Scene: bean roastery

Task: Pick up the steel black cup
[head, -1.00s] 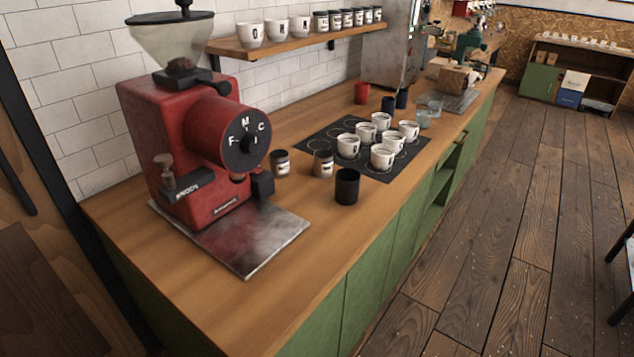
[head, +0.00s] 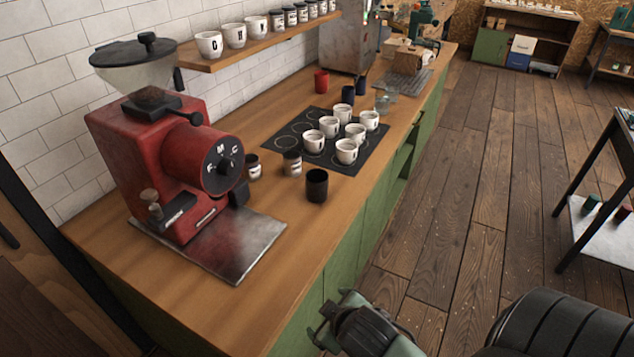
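The black cup (head: 317,186) stands upright on the wooden counter, near its front edge, between the red grinder and the black mat. Nothing is touching it. My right arm comes in at the bottom right of the head view. The end of it, with my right gripper (head: 340,318), is low in front of the green cabinet, below the counter top and well apart from the cup. Its fingers are not clear enough to show whether they are open. My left gripper is not in view.
Several white cups (head: 346,151) stand on the black mat (head: 281,143). A red grinder (head: 165,170) with a steel tray (head: 240,262) is to the left. The counter right of the tray is clear.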

